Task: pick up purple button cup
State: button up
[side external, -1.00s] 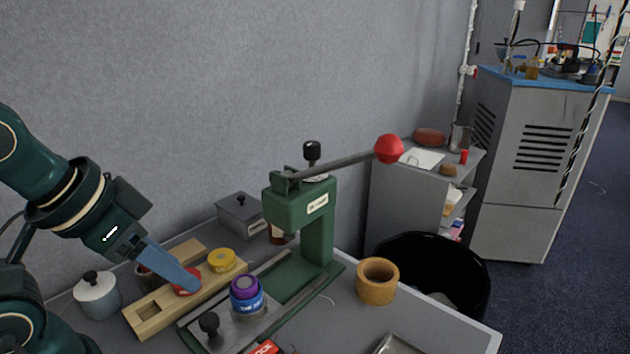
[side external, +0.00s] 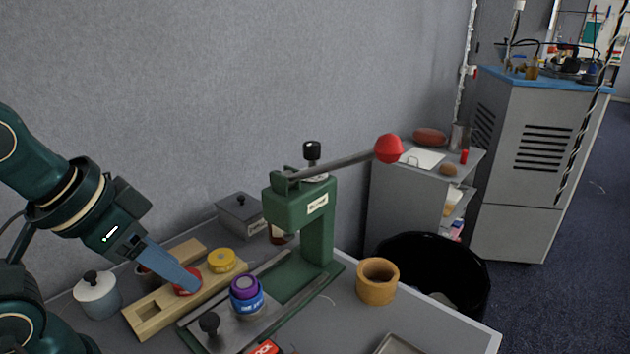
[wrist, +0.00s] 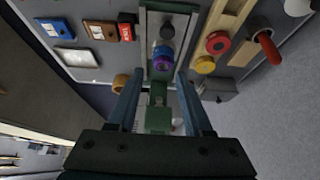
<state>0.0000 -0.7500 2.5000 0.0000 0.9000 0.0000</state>
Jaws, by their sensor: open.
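The purple button cup (side external: 244,284) sits on top of a blue round piece (side external: 247,303) on the plate of the green press. In the wrist view the purple cup (wrist: 163,52) shows ahead, between the lines of my two fingers, with blue (wrist: 161,65) beside it. My gripper (side external: 190,284) is to the left of the purple cup in the side view, with its fingers pointing down and right. In the wrist view my gripper (wrist: 159,76) has its fingers wide apart with nothing held. In the side view the fingers partly cover a red round piece (side external: 184,283).
The green press (side external: 318,225) with its red-knobbed lever (side external: 388,149) stands right of the purple cup. A wooden rack (side external: 150,318) holds the red piece and a yellow one (side external: 221,260). A black knob (side external: 209,323) rises in front; a wooden cup (side external: 377,281) stands right.

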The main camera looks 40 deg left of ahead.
jog(key=o, duration=0.4)
jog(key=shift+o, duration=0.2)
jog(key=n+g+h, duration=0.7)
jog(key=n+h, duration=0.5)
jog(key=n, duration=0.3)
send_over(243, 281)
jog(key=a, duration=0.3)
notch_tip(243, 281, down, 3)
jog(key=a+f+n+h, duration=0.1)
jog(key=f, duration=0.1)
jog(key=a+f+n+t, duration=0.1)
jog(key=f, duration=0.1)
jog(key=a+f+n+h, duration=0.1)
jog(key=f, duration=0.1)
jog(key=shift+a+h, duration=0.3)
jog(key=shift+x, duration=2.45)
